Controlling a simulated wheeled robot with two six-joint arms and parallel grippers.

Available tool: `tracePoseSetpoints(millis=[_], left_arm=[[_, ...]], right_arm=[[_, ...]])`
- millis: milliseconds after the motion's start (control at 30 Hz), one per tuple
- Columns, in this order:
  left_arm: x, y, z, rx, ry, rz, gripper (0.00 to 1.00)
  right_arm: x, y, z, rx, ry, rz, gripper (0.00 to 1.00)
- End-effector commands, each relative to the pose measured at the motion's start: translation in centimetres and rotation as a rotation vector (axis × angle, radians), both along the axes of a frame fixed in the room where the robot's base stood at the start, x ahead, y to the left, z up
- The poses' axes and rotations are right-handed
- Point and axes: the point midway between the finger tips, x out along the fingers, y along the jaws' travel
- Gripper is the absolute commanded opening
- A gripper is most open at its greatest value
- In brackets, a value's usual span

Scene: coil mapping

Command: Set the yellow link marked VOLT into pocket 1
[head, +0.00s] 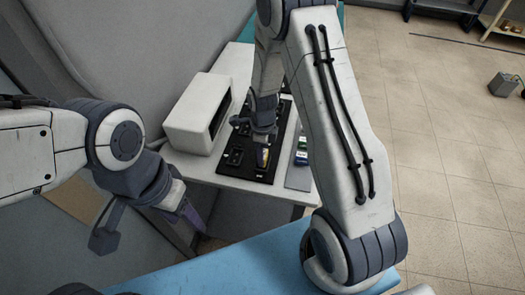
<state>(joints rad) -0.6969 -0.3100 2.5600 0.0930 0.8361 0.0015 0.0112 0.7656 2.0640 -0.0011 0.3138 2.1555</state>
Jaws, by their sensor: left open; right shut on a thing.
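The yellow link (262,159) is in my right gripper (263,143), which is shut on it over the near part of the black pocket board (268,176). My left gripper (152,232) is open and empty, left of and below the white table, away from the board.
A white open-sided box (194,112) stands left of the board on the white table (225,185). A blue surface (240,265) is in front.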

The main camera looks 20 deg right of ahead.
Motion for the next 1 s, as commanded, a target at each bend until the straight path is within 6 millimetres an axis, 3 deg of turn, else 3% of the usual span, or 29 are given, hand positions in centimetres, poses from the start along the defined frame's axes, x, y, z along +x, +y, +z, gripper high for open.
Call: tracePoseSetpoints(millis=[500, 533, 600, 1000], left_arm=[[0.0, 0.0, -0.43, 0.0, 0.0, 0.0, 0.5], [0.0, 0.0, -0.34, 0.0, 0.0, 0.0, 0.5], [0.0, 0.0, -0.29, 0.0, 0.0, 0.0, 0.5], [0.0, 0.0, 0.33, 0.0, 0.0, 0.0, 0.5]], right_arm=[[0.03, -0.01, -1.08, 0.0, -0.001, 0.001, 0.06], [0.04, -0.01, -0.98, 0.0, -0.001, 0.001, 0.69], [0.04, -0.01, -0.92, 0.0, -0.001, 0.001, 0.91], [0.07, -0.01, -0.09, 0.001, -0.003, 0.001, 0.91]])
